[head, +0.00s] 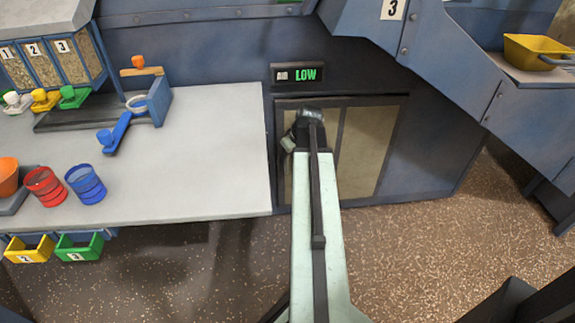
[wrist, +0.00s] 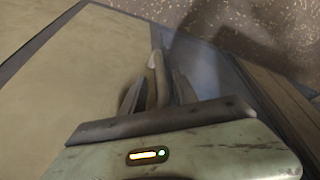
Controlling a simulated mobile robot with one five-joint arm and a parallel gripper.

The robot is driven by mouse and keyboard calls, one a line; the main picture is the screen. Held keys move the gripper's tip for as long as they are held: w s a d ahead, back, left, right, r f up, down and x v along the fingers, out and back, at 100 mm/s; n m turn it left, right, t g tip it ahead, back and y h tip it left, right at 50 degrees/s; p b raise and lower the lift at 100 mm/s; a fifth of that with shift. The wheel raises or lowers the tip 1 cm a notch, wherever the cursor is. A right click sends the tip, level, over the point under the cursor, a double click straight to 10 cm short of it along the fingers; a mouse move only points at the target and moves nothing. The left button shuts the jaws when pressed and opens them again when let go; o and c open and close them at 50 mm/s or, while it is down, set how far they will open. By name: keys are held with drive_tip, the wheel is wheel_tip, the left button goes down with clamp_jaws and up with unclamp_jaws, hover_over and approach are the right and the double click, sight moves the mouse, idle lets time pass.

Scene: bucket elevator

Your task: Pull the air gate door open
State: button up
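The air gate door (head: 368,150) is the panel with beige faces and a dark frame, below the sign reading LOW. It looks closed in the head view. In the wrist view the door's beige face (wrist: 85,60) fills the left side. A pale bar handle (wrist: 155,62) stands upright in the picture. My gripper (wrist: 157,85) has one dark finger on each side of the handle and looks shut on it. In the head view my gripper (head: 303,125) is at the door's left part, and my arm hides part of the door.
A grey table (head: 180,170) stands left of the door, with a red cup (head: 44,186) and a blue cup (head: 86,184) near its front. A blue chute (head: 440,60) slopes down at the right. The speckled floor (head: 410,250) before the door is mostly clear.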

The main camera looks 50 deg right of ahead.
drive_tip(key=b+x, duration=0.1)
drive_tip(key=x, duration=0.1)
drive_tip(key=shift+f, duration=0.3)
drive_tip(key=shift+r, duration=0.15)
clamp_jaws()
idle(0.9)
